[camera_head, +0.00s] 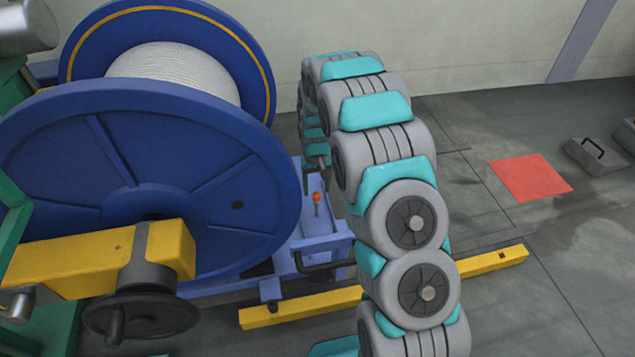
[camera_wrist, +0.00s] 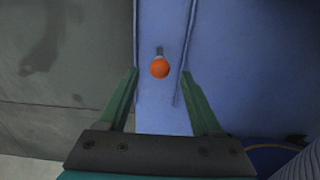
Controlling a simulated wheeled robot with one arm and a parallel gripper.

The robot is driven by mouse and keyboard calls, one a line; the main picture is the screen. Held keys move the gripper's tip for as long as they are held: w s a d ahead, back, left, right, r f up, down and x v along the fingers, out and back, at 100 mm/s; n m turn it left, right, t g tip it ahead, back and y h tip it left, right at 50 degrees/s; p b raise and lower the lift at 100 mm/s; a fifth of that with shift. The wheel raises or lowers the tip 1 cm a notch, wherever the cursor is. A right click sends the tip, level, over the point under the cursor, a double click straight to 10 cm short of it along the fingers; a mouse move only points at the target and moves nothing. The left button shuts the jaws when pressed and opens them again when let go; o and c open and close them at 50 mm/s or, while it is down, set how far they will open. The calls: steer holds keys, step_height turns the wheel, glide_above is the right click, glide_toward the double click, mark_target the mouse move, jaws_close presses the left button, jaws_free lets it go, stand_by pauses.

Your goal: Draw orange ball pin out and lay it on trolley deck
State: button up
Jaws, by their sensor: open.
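The orange ball pin (camera_head: 317,197) stands upright in the blue trolley, beside the big reel. Its ball hides most of the shaft in the wrist view (camera_wrist: 160,68); a short grey piece shows just above the ball. The blue trolley deck (camera_head: 322,226) also fills the middle of the wrist view (camera_wrist: 160,115). My gripper (camera_wrist: 160,73) is open and empty, its two green fingers on either side of the ball in the picture. I cannot tell how far the fingertips are above the ball. My gripper is not clearly visible in the head view, where my arm passes right of the pin.
A large blue reel (camera_head: 170,185) with white rope (camera_head: 175,68) stands close left of the pin. A yellow arm with a dark handwheel (camera_head: 140,312) is at front left. A yellow floor bar (camera_head: 300,306) runs past the trolley. A red floor patch (camera_head: 530,178) lies right.

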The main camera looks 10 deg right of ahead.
mark_target(316, 202)
steer(key=shift+w+f, duration=0.2)
steer(key=shift+f, duration=0.2)
steer(key=shift+f+b, duration=0.3)
steer(key=shift+f, duration=3.3)
steer(key=shift+c, duration=0.3)
jaws_close()
steer(key=shift+s+f+t+b, duration=0.2)
steer(key=shift+s+t+b, duration=0.1)
steer(key=shift+s+t, duration=0.3)
steer(key=shift+s+f+t+b, duration=0.15)
steer(key=shift+s+t+b, duration=0.1)
steer(key=shift+s+t, duration=0.35)
steer(key=shift+s+f+t+b, duration=0.15)
steer(key=shift+s+t+b, duration=0.55)
steer(key=shift+s+t, duration=0.25)
